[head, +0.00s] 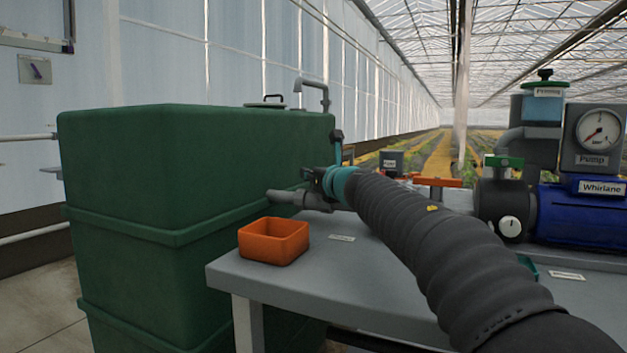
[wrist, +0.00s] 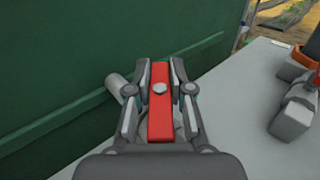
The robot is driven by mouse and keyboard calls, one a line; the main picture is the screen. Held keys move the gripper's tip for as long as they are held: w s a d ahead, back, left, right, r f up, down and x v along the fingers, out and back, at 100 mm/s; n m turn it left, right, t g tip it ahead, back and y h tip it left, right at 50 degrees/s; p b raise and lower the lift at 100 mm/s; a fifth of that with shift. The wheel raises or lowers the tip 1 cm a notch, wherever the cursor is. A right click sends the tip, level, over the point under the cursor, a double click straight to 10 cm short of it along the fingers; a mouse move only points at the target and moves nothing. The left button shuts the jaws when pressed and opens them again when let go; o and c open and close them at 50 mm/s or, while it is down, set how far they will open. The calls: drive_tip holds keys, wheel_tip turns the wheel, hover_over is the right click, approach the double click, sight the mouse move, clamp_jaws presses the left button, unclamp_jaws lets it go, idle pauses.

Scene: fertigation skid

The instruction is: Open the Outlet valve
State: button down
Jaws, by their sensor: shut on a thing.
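A red valve lever (wrist: 160,118) with a grey bolt head fills the middle of the wrist view. My gripper (wrist: 160,75) has one finger on each side of it and is shut on it. Under it, a short grey pipe (wrist: 118,86) comes out of the green tank; the valve body is mostly hidden. The lever lies across the pipe's line as far as I can tell. In the head view my gripper (head: 310,175) is at the grey outlet pipe (head: 290,198) by the tank, and the lever is hidden behind it. No name label is readable on this valve.
The green tank (head: 150,180) stands close on the left. An orange bin (head: 273,245) sits on the grey bench (head: 300,275). Right of my gripper are an orange-handled valve (head: 437,182), a green-handled valve (head: 503,161) and a blue pump (head: 580,215).

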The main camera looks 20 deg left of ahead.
drive_tip(key=shift+n+g+y, duration=0.4)
drive_tip(key=shift+g, duration=0.1)
drive_tip(key=c, duration=1.1)
unclamp_jaws()
drive_tip(key=shift+s+d, duration=0.1)
drive_tip(key=v, duration=1.1)
drive_tip(key=shift+s+d, duration=0.3)
